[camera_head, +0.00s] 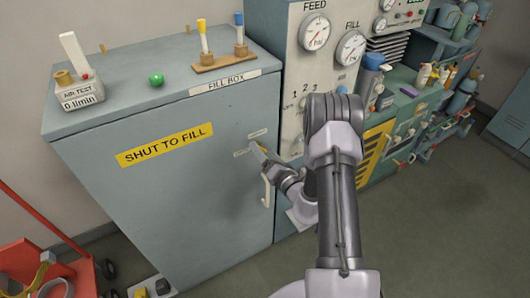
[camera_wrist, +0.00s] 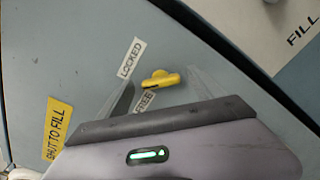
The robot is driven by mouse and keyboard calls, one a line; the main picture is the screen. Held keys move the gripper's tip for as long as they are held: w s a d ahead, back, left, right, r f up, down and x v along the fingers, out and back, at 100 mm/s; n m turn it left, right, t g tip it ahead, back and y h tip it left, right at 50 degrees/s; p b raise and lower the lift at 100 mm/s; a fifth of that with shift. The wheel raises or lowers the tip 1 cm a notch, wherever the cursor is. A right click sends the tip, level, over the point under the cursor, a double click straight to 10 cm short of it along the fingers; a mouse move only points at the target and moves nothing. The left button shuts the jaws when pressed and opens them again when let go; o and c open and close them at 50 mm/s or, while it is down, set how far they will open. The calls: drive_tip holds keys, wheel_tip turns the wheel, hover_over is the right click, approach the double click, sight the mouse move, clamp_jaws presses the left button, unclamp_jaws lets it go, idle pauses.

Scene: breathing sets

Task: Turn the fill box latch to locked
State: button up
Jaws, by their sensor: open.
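The fill box (camera_head: 215,200) is a blue-grey cabinet, and its door looks shut. Its small yellow latch (camera_wrist: 161,78) shows in the wrist view, with a LOCKED label (camera_wrist: 131,58) and a FREE label (camera_wrist: 146,100) to its left. The latch's long axis lies nearly across the picture; I cannot tell for sure which label it points to. My gripper (camera_wrist: 160,82) is open, one finger on each side of the latch; contact is not clear. In the head view my gripper (camera_head: 267,156) is at the door's upper right and largely hides the latch.
A white door handle (camera_head: 266,190) is just below my gripper. An air tester (camera_head: 80,95), a green ball (camera_head: 156,79) and a wooden stand (camera_head: 222,61) sit on top. A gauge panel (camera_head: 300,65) is to the right. A red trolley (camera_head: 60,270) is at lower left.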

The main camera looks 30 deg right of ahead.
drive_tip(key=s, duration=1.7)
drive_tip(key=shift+s+d+p, duration=0.25)
drive_tip(key=shift+d+p, duration=0.05)
drive_tip(key=shift+p, duration=0.05)
